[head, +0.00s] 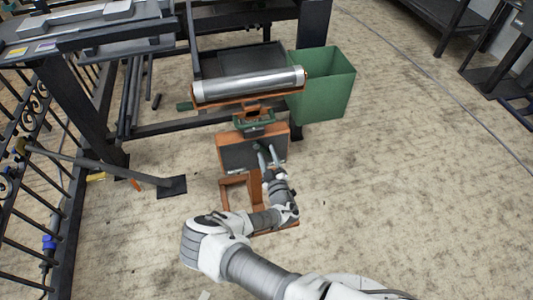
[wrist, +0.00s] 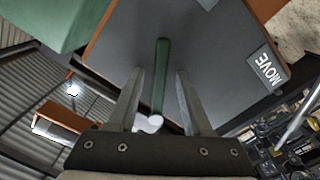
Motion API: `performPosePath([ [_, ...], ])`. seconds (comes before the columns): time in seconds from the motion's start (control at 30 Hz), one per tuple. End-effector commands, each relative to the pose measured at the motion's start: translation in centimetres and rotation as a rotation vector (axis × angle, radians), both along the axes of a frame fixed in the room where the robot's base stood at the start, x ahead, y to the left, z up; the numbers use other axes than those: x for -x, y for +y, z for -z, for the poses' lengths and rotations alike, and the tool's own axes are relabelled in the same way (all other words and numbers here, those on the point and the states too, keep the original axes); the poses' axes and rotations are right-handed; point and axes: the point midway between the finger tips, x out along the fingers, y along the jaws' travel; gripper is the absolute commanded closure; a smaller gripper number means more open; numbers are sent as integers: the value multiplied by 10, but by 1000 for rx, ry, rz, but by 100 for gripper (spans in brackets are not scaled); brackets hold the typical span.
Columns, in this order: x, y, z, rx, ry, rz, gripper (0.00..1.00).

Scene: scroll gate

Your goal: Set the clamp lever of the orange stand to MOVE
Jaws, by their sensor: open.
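The orange stand (head: 228,188) is on the floor, with a dark panel (head: 235,155) on its front. In the wrist view the panel (wrist: 215,55) fills the upper middle. The clamp lever is a green bar (wrist: 161,65) with a pale rounded end (wrist: 148,123). A light label reading MOVE (wrist: 264,69) is on the panel to the right of the lever. My gripper (head: 266,151) is at the panel. In the wrist view it (wrist: 160,80) is open, with one finger on each side of the lever. I cannot tell whether either finger touches it.
A metal roller (head: 248,84) lies on top of the stand. A green bin (head: 325,88) stands behind right. A dark workbench frame (head: 95,120) and an ornate railing (head: 35,190) are at left.

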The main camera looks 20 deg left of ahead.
Motion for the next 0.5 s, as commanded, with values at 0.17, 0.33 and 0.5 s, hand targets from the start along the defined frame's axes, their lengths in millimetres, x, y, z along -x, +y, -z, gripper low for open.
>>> performPosePath([
  [0.17,0,0,0,0,0,0,50],
  [0.33,0,0,0,0,0,0,72],
  [0.5,0,0,0,0,1,1,100],
])
